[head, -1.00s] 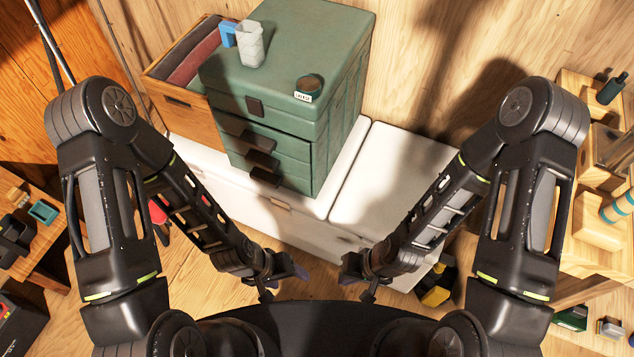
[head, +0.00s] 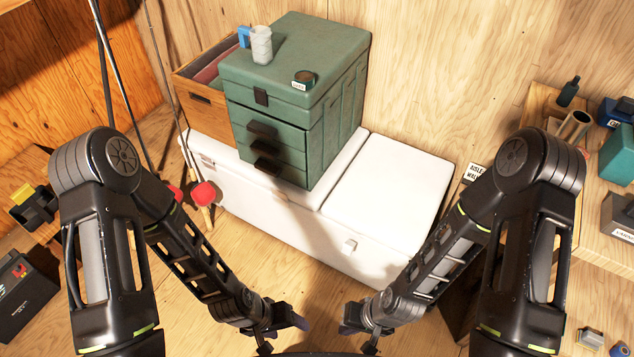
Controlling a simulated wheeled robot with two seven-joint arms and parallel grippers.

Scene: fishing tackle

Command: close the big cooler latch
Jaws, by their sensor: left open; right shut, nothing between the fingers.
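The big white cooler (head: 300,234) stands on the floor against the back wall, with its long front facing me. One small latch (head: 350,246) shows on the right part of its front. I cannot tell whether either latch is fastened. My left gripper (head: 290,320) is open and empty, low in front of the cooler and apart from it. My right gripper (head: 350,318) is shut and empty, just right of the left one, also apart from the cooler.
A green tackle box (head: 345,110) with drawers and a wooden crate (head: 200,105) stand on the cooler's left part. A cup (head: 261,46) and a small tin (head: 304,79) sit on the box. Red-topped floats (head: 204,193) and rods stand left. Wooden shelves (head: 597,225) stand right.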

